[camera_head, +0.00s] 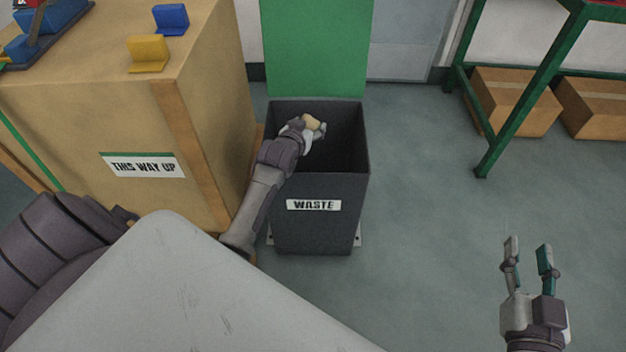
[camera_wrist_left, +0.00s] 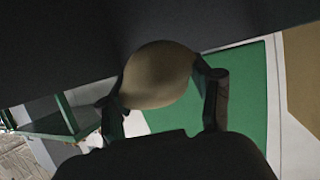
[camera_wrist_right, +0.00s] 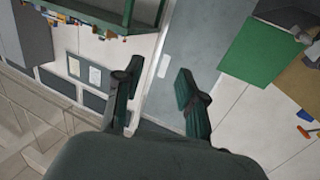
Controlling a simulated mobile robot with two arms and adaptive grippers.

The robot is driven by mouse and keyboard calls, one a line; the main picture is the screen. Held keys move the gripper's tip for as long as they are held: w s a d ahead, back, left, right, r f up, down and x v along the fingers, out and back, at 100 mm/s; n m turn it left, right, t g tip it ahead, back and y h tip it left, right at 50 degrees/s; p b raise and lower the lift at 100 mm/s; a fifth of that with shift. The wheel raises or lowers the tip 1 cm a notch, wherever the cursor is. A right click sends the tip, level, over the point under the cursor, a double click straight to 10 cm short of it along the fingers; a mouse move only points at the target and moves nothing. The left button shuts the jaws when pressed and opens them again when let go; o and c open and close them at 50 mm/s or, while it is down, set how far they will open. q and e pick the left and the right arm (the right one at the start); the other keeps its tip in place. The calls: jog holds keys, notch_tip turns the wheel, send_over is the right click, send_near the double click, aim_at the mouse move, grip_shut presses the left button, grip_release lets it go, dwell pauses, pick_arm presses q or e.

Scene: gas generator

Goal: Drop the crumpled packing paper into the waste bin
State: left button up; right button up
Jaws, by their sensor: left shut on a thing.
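The crumpled packing paper (camera_head: 313,122) is a tan ball held between the fingers of my left gripper (camera_head: 318,128). It also shows in the left wrist view (camera_wrist_left: 158,74), with a finger on each side. The dark grey waste bin (camera_head: 318,215) is labelled WASTE, and its green lid (camera_head: 316,48) stands open at the back. In the head view my left gripper and the paper are over the bin's open mouth; their exact height against the rim is hard to tell. My right gripper (camera_head: 527,258) is open and empty, to the right of the bin.
A large wooden crate (camera_head: 200,120) marked THIS WAY UP stands close left of the bin, with a blue bracket (camera_head: 171,18) and a yellow bracket (camera_head: 148,54) on top. A green-framed rack (camera_head: 530,90) with cardboard boxes (camera_head: 515,98) stands right. Floor between is clear.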

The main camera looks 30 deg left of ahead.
pick_arm(q)
jog(key=shift+f, duration=0.2)
pick_arm(e)
jog(key=shift+w+a+r+t+y, duration=0.15)
jog(key=shift+r+t+y, duration=0.15)
jog(key=shift+r+t, duration=0.5)
jog(key=shift+r, duration=0.2)
pick_arm(q)
jog(key=o, duration=0.9)
notch_tip(320, 180, up, 10)
jog(key=shift+r, duration=0.1)
